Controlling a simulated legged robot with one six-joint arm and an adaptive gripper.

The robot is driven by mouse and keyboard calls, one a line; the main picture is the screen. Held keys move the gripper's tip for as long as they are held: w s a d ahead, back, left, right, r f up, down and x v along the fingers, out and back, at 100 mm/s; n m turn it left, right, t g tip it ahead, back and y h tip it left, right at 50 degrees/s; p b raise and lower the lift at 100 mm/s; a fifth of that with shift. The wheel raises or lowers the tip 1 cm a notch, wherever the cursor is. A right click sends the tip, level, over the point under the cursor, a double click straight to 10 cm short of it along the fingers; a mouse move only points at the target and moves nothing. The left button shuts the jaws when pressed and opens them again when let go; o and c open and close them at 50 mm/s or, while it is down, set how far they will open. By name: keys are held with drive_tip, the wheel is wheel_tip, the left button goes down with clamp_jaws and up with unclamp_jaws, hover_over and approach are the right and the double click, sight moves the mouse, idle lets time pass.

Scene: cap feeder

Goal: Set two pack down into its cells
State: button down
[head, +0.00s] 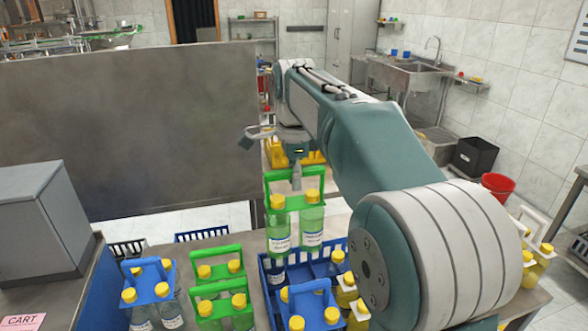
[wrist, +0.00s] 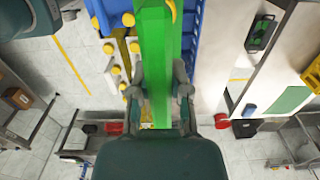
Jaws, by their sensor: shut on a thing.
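My gripper (head: 296,176) is shut on the top handle of a green pack (head: 270,190) with yellow-capped clear bottles. The pack hangs upright over the back of a blue crate (head: 263,268); its lower part overlaps the crate's opening, so I cannot tell how deep it sits. In the wrist view my gripper (wrist: 160,95) has a finger on each side of the green handle (wrist: 155,55), and a blue crate edge (wrist: 192,40) shows beside it. A blue pack (head: 312,292) stands at the crate's front. The cells under the held pack are mostly hidden.
Green packs (head: 221,271) and another blue pack (head: 148,285) stand left of the crate. Yellow bottles (head: 347,291) stand close on its right, partly behind my arm. A grey box (head: 40,222) and a tall dark panel (head: 130,130) are at the left.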

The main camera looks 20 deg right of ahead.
sight(294, 202)
wheel_tip(294, 202, down, 19)
drive_tip(key=shift+f, duration=0.15)
idle(1.6)
drive_tip(key=shift+f, duration=0.5)
idle(0.5)
drive_tip(key=c, duration=0.5)
unclamp_jaws()
wheel_tip(294, 202, up, 11)
drive_tip(key=shift+w+f, duration=0.1)
drive_tip(key=shift+r, duration=0.5)
